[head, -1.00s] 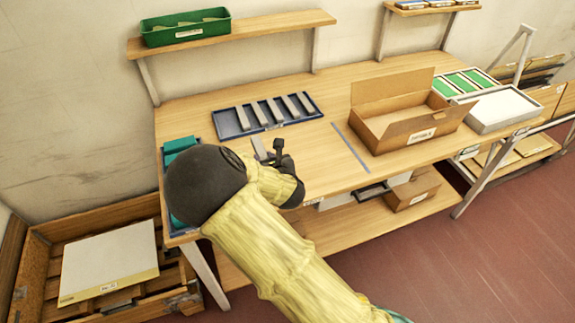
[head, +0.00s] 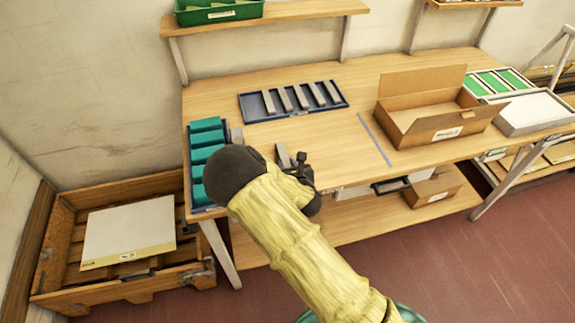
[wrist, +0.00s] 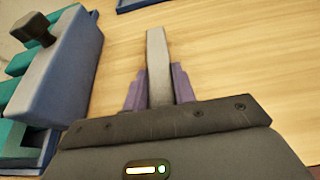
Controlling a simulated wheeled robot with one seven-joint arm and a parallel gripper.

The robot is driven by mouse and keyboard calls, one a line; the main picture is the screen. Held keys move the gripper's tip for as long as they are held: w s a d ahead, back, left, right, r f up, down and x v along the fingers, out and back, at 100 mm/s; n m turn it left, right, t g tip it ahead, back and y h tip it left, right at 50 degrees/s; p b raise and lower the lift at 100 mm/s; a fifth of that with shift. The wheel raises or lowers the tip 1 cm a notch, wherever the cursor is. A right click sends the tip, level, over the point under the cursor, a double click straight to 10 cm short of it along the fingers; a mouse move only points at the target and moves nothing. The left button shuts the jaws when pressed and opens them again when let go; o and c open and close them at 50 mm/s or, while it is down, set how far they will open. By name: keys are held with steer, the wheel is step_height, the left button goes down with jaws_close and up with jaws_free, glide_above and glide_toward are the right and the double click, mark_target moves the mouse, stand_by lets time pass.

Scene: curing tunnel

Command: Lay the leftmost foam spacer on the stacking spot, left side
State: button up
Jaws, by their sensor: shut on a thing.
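My gripper (wrist: 158,85) is shut on a grey foam spacer (wrist: 158,55), which sticks out beyond its purple fingers in the wrist view. In the head view the held spacer (head: 283,156) shows beside my dark gripper (head: 300,168), over the front part of the table. A blue tray (head: 250,108) behind it holds several more grey spacers (head: 301,97), with bare room at its left end. I cannot make out a marked stacking spot; my arm hides part of the table.
A blue tray with teal blocks (head: 205,140) stands at the table's left end. A grey block with a dark knob (wrist: 62,70) is beside it. An open cardboard box (head: 440,125) stands right of a grey strip (head: 375,140). The middle tabletop is clear.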

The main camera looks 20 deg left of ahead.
steer(key=shift+f, duration=0.3)
steer(key=shift+f, duration=0.2)
steer(key=o, duration=0.9)
steer(key=shift+o, duration=0.2)
steer(key=shift+r, duration=0.1)
steer(key=shift+r, duration=0.1)
steer(key=b+v, duration=0.2)
steer(key=v, duration=1)
